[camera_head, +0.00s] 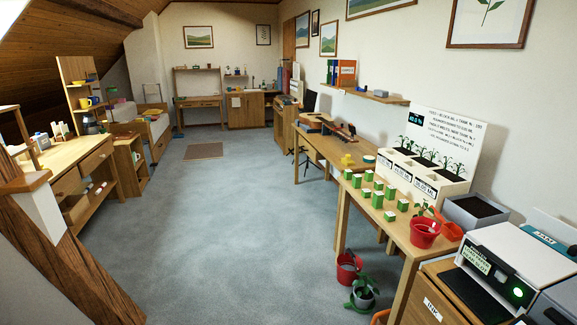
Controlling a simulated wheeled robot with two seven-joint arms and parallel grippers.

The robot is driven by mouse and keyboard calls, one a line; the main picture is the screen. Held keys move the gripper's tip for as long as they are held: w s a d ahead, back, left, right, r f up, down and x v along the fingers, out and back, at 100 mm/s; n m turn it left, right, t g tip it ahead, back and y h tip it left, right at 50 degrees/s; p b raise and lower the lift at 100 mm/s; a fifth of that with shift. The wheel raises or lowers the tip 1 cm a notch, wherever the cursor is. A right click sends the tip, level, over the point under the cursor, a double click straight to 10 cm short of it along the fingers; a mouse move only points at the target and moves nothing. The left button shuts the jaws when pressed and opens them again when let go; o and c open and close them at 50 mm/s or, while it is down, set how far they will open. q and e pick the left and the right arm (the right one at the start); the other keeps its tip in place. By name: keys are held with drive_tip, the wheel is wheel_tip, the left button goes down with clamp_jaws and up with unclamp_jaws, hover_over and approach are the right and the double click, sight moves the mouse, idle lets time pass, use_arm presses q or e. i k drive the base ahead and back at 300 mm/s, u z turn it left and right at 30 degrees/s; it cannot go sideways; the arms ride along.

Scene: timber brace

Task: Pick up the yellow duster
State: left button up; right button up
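A small yellow object (347,160) lies on the near end of the wooden desk (335,147) along the right wall. It may be the yellow duster, but it is too small to tell its shape for sure. Neither of my grippers is in view.
A timber brace (50,240) slants across the near left. A plant table (385,222) with green-and-white boxes and a printer (500,265) stand at right. The middle carpet (220,220) is clear.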

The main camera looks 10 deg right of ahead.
sight(347, 161)
drive_tip(key=z, duration=0.4)
drive_tip(key=i, duration=1.75)
drive_tip(key=z, duration=0.35)
